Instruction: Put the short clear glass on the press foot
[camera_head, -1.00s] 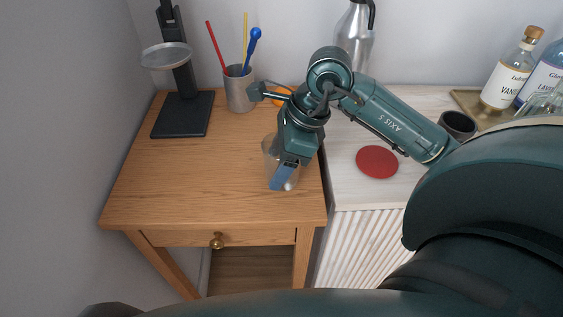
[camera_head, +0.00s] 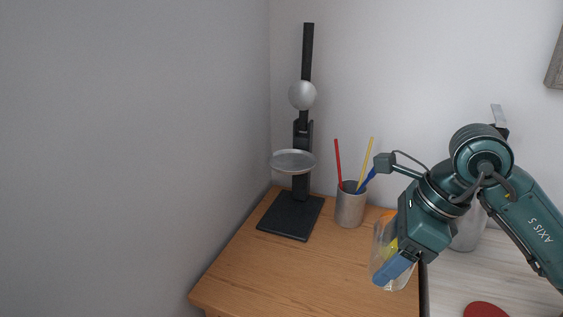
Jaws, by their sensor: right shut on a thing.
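The press (camera_head: 306,75) stands at the back left of the wooden table, a dark upright column with a round silver knob and a pale round dish (camera_head: 293,161) partway up. Its flat black foot (camera_head: 290,216) lies on the table and is bare. My right gripper (camera_head: 392,270) is shut on the short clear glass (camera_head: 378,254), at the right of the table and to the right of the press foot. The gripper hides part of the glass. I cannot tell whether the glass touches the table. My left gripper is not in view.
A grey metal cup (camera_head: 350,206) with red, yellow and blue sticks stands between the press and my right gripper. Something orange shows behind the gripper. The wooden tabletop (camera_head: 290,275) is clear in front of the press. A red disc (camera_head: 487,310) lies on the pale counter at right.

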